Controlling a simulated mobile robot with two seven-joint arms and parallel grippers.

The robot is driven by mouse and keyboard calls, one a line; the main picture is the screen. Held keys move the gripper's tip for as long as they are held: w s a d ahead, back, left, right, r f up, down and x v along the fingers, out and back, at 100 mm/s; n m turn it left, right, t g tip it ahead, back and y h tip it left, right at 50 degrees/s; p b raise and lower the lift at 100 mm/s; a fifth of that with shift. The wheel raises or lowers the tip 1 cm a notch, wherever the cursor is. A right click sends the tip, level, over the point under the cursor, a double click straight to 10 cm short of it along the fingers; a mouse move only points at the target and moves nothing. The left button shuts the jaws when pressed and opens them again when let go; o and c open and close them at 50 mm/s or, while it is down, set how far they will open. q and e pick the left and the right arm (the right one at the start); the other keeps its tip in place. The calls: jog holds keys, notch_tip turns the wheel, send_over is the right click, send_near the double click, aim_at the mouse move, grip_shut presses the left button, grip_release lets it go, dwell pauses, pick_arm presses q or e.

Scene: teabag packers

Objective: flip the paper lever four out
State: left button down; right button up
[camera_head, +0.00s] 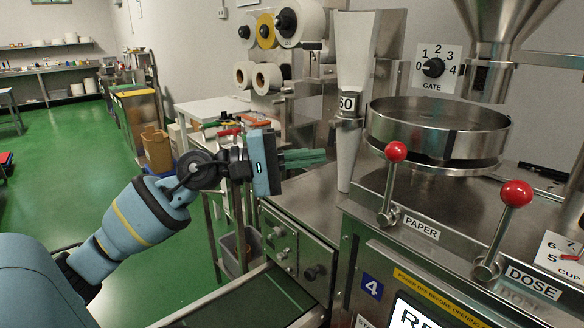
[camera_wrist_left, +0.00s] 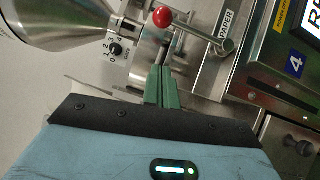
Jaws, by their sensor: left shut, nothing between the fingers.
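The paper lever (camera_head: 392,182) is a metal rod with a red ball knob, standing nearly upright on the machine front beside the PAPER label (camera_head: 421,228). The blue plate with the number 4 (camera_head: 371,286) is below it. My left gripper (camera_head: 322,157) is shut and empty, its green fingers pointing right, to the left of the red knob and apart from it. In the left wrist view the green fingers (camera_wrist_left: 161,72) point toward the paper lever (camera_wrist_left: 190,32), whose knob is just beyond the tips. My right gripper is not in view.
The dose lever (camera_head: 503,228), also red-knobbed, stands to the right. A round metal pan (camera_head: 437,122) sits behind the levers, and a tall metal chute (camera_head: 352,100) rises behind the fingertips. A conveyor belt (camera_head: 245,303) lies below my arm.

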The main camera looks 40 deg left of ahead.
pick_arm(q)
jog(key=shift+b+v, duration=0.55)
jog(key=shift+v, duration=1.2)
jog(key=shift+f, duration=0.1)
